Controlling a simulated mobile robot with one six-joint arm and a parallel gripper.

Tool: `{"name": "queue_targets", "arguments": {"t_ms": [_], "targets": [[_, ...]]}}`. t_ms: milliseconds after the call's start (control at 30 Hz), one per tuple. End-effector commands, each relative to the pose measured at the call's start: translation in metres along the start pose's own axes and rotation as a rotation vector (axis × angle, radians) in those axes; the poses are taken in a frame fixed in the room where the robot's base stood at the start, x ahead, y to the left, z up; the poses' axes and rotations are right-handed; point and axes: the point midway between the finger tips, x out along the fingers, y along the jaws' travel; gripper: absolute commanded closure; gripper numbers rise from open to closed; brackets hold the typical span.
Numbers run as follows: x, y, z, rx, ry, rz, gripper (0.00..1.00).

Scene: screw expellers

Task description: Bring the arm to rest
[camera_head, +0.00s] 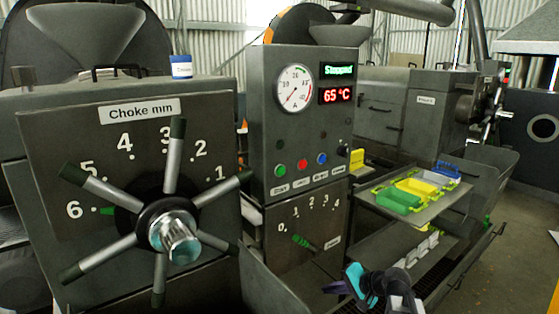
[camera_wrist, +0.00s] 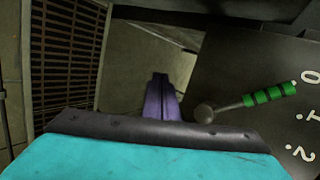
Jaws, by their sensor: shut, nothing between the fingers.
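My gripper (camera_head: 336,287) is at the bottom of the head view, right of centre, with teal parts and purple fingers. In the wrist view its purple fingers (camera_wrist: 161,92) are together, with nothing between them. The green-gripped lever (camera_head: 305,242) sits on the lower panel numbered 0 to 4, above and left of my gripper. In the wrist view this lever (camera_wrist: 270,96) is just right of the fingers, and they look apart from it.
The choke handwheel (camera_head: 170,225) sticks out at the left, its green pointer near 6. The control box (camera_head: 300,120) reads "Stopped" and 65 °C. A shelf with green (camera_head: 398,200), yellow and blue trays is at the right. A grille (camera_wrist: 68,55) fills the wrist view's upper left.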

Motion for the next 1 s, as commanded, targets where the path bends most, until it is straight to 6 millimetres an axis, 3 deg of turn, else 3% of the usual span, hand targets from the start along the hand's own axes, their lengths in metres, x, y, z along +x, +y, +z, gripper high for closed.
{"name": "queue_targets", "arguments": {"t_ms": [200,500,733,1000], "targets": [[0.038,0.073,0.041,-0.038,-0.081,0.152,1.0],[0.071,0.169,0.1,-0.106,-0.203,0.354,1.0],[0.081,0.241,0.149,-0.167,-0.308,0.504,1.0],[0.077,0.322,0.205,-0.247,-0.442,0.673,1.0]]}}
